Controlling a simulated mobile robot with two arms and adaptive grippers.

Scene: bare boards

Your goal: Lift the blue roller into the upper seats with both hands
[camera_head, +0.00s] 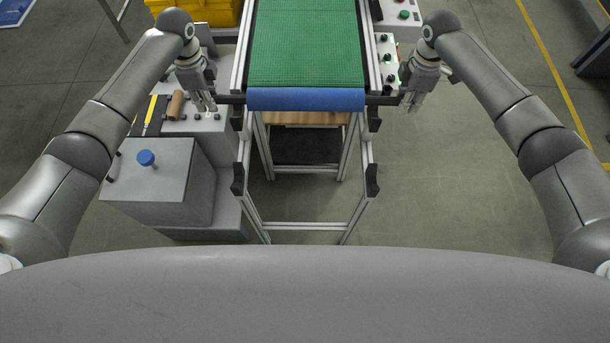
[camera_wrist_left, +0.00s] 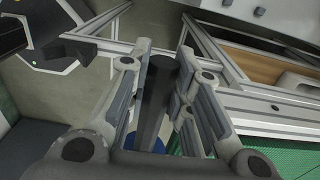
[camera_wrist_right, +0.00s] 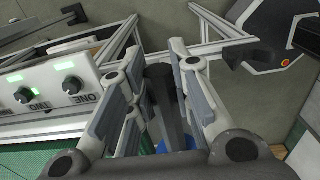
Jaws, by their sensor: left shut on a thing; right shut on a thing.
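The blue roller (camera_head: 305,99) lies level across the front end of the green conveyor belt (camera_head: 305,45), with dark shaft ends at both sides. My left gripper (camera_head: 209,102) is shut on its left shaft end, whose dark bar shows between the fingers in the left wrist view (camera_wrist_left: 155,95). My right gripper (camera_head: 412,102) is shut on the right shaft end, also between the fingers in the right wrist view (camera_wrist_right: 166,95). Black upper seats (camera_head: 237,118) (camera_head: 373,118) are on the frame posts, close by the roller's ends. Whether the shaft touches them cannot be told.
Lower black brackets (camera_head: 238,180) (camera_head: 372,180) sit on the metal frame (camera_head: 305,226). A grey box with a blue knob (camera_head: 146,158) and a bench with tools stand left. A control panel (camera_head: 389,60) is beside the belt at right.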

